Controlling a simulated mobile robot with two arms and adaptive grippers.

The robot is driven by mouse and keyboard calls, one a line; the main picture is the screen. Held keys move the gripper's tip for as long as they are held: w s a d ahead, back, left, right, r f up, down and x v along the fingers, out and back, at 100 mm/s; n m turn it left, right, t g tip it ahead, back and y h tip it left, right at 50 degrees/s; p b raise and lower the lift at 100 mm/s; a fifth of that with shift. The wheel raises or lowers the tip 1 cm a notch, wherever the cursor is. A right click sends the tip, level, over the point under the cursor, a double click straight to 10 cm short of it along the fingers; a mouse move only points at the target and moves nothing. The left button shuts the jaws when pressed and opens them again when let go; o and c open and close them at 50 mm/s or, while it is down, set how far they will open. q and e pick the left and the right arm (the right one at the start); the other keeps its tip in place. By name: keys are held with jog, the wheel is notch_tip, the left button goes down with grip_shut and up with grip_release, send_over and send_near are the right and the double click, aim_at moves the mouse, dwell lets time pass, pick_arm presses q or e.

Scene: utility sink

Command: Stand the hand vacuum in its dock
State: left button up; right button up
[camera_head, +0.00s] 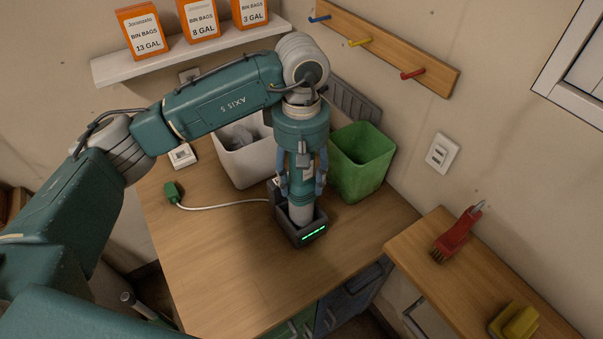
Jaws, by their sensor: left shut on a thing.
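The hand vacuum (301,212) is upright, and its pale lower end sits inside the dark dock. The dock (307,236) stands on the wooden counter, with a lit green strip on its front. A white cord runs from the dock to a green plug (172,192) lying on the counter. My left gripper (302,185) points down from above and is shut on the hand vacuum. The gripper and wrist hide most of the vacuum's upper part. I cannot tell whether the vacuum touches the dock's floor. My right gripper is not in view.
A white bin (240,160) and a green bin (362,163) stand close behind the dock. A shelf (185,50) with orange bin-bag boxes and a peg rail (395,55) are on the walls. A right-hand ledge holds a red brush (457,236). The counter's front left is clear.

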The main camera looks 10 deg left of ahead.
pick_arm(q)
jog(key=shift+r, duration=0.1)
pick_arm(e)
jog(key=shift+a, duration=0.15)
pick_arm(q)
jog(key=o, duration=1.2)
jog(key=shift+c, duration=0.2)
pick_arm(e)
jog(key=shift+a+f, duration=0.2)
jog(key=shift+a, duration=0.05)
pick_arm(q)
jog(key=shift+r, duration=0.2)
notch_tip(320, 180, up, 11)
jog(key=b, duration=0.3)
jog(key=shift+f+b, duration=0.15)
jog(key=shift+b, duration=0.2)
jog(key=shift+r, duration=0.45)
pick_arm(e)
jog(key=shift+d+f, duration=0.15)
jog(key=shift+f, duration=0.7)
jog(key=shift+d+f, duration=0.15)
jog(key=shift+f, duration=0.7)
